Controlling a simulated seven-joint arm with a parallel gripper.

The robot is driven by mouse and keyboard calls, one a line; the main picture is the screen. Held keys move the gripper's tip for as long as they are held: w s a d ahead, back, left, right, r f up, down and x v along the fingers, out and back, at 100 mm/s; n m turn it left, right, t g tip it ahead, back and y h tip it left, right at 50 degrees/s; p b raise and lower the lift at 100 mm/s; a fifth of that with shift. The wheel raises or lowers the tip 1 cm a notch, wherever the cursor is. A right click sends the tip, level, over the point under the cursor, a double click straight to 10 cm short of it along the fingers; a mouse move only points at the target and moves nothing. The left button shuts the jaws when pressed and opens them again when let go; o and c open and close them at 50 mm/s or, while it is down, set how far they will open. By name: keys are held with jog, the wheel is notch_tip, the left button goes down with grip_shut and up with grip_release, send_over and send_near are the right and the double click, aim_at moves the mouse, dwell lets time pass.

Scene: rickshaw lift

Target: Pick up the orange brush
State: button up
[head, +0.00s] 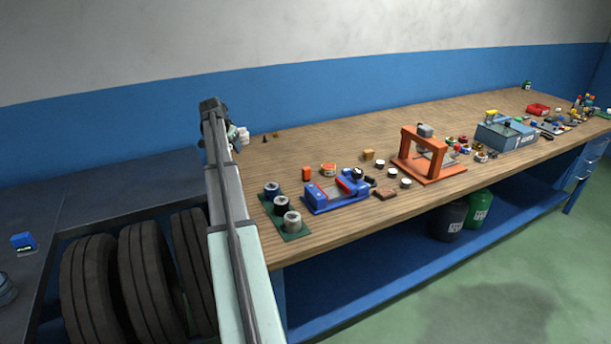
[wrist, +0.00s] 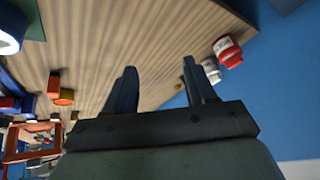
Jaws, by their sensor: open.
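I cannot make out an orange brush for certain in either view. A small upright orange block (head: 306,174) stands on the wooden bench, and it also shows at the left of the wrist view (wrist: 54,86). An orange round tin (head: 328,168) sits beside it, also seen in the wrist view (wrist: 64,97). My gripper (wrist: 159,64) is open, with nothing between its two dark fingers and bare wood beyond them. In the head view it is at the bench's back left, mostly hidden behind my arm.
A red jar (wrist: 228,52) and a white jar (wrist: 211,70) stand right of the fingers. A blue vise-like tool (head: 335,192), an orange press frame (head: 430,155) and a grey-blue toolbox (head: 505,136) stand along the bench (head: 345,140). The blue wall (head: 330,90) is close behind.

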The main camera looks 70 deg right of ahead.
aim_at(304, 168)
jog(key=s+d+m+g+y, duration=0.1)
jog(key=s+d+m+g, duration=0.2)
jog(key=s, duration=0.8)
jog(key=s+d+m+g+y, duration=0.15)
jog(key=s+m, duration=0.25)
jog(key=s, duration=0.8)
jog(key=x, duration=1.3)
jog(key=shift+f, duration=0.3)
grip_shut()
